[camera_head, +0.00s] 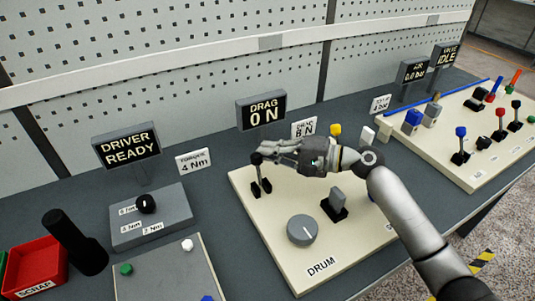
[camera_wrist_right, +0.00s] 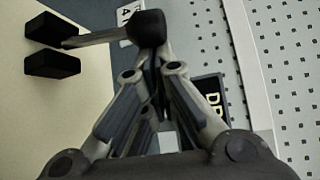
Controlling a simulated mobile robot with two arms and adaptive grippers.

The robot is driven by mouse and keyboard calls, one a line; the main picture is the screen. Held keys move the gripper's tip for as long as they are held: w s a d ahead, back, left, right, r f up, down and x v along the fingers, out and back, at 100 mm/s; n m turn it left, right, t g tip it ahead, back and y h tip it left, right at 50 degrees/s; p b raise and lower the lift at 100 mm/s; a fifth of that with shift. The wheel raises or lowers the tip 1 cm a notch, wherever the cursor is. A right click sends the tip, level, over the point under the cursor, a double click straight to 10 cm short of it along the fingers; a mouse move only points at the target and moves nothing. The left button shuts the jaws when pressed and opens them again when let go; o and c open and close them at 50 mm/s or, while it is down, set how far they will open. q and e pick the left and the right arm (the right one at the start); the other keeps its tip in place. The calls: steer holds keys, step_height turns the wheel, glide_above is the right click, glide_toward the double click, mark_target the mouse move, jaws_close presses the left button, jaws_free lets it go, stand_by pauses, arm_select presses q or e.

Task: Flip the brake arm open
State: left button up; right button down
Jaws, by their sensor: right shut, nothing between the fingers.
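The lever that looks like the brake arm has a black knob (camera_head: 257,159) and stands between two black bracket blocks at the back left of the cream DRUM panel (camera_head: 275,254). The lever (camera_wrist_right: 100,38) also shows in the right wrist view, running from the blocks to its knob. My right gripper (camera_head: 263,147) is shut and empty, with its fingertips right at the knob. In the wrist view the fingertips overlap the knob's lower edge; I cannot tell whether they touch it. My left gripper is not in view.
The DRAG display (camera_head: 262,109) reads 0 N behind the panel. A grey round knob (camera_head: 302,230), a grey-topped switch (camera_head: 336,203) and a yellow knob (camera_head: 335,130) share the panel. The driver box (camera_head: 150,217) and red SCRAP bin (camera_head: 35,270) stand left.

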steer(key=shift+s+d+r+p, duration=0.2)
steer(key=shift+s+r+p, duration=0.1)
steer(key=shift+s, duration=0.3)
steer(key=shift+s+d+r+p, duration=0.2)
steer(key=shift+s+p, duration=0.1)
steer(key=shift+s, duration=0.3)
steer(key=shift+s+d+f+p, duration=0.1)
steer(key=shift+s+d+p, duration=0.15)
steer(key=shift+s, duration=0.25)
steer(key=shift+s+d+p, duration=0.15)
steer(key=shift+s+d, duration=0.05)
steer(key=shift+s, duration=0.3)
